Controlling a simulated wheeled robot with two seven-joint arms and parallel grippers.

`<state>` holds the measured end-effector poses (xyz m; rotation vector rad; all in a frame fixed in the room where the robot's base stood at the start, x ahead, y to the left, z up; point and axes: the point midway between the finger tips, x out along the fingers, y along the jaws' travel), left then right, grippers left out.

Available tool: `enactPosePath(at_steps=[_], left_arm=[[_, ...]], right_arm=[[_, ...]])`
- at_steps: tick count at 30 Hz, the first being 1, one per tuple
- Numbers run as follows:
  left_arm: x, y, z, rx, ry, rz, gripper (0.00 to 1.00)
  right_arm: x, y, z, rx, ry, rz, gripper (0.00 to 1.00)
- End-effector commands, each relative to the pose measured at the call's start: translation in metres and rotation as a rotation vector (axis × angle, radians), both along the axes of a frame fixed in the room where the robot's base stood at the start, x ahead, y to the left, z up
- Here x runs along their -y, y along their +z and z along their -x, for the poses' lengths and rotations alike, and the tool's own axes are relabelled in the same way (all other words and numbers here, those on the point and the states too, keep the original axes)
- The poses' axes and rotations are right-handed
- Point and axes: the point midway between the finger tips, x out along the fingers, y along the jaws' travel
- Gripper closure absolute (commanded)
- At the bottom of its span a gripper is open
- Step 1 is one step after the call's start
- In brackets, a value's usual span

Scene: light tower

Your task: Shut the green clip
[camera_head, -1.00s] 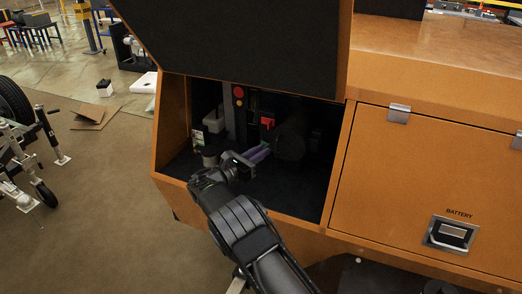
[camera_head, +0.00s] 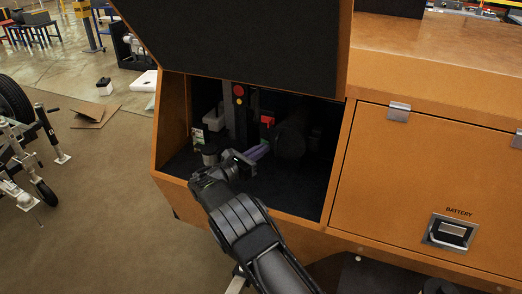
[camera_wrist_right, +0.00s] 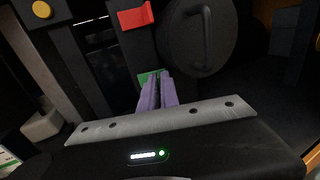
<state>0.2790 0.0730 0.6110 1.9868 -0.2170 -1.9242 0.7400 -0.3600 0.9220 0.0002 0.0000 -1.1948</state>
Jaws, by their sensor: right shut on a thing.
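The green clip (camera_wrist_right: 149,78) shows in the right wrist view as a small green piece at the tips of my right gripper's purple fingers, just below a red lever. My right gripper (camera_wrist_right: 157,84) has its fingers close together on it, and they hide most of the clip. In the head view my right gripper (camera_head: 262,150) reaches into the dark open compartment of the orange housing, and the clip is hard to make out there. My left gripper is not in view.
The red lever (camera_wrist_right: 135,16) and a round black cap with a handle (camera_wrist_right: 199,35) are close beyond the fingers. A column with red and yellow buttons (camera_head: 239,96) stands left of them. The raised door (camera_head: 245,40) hangs over the opening; the BATTERY door (camera_head: 400,180) is at right.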

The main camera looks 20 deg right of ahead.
Motion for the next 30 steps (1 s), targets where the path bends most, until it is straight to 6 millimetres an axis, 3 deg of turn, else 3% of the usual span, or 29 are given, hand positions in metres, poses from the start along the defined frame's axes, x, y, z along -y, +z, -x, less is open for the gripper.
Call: enactPosePath(at_steps=[15,25,27,30], left_arm=[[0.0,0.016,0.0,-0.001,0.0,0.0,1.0],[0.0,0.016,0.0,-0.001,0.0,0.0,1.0],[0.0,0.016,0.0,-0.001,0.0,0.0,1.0],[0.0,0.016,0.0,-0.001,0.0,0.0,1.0]], right_arm=[[0.011,0.003,0.004,0.001,0.235,0.004,1.0],[0.012,0.002,0.004,0.003,0.246,0.001,1.0],[0.012,0.002,0.004,0.003,0.246,0.001,0.89],[0.012,0.001,0.004,0.001,0.245,0.001,0.85]])
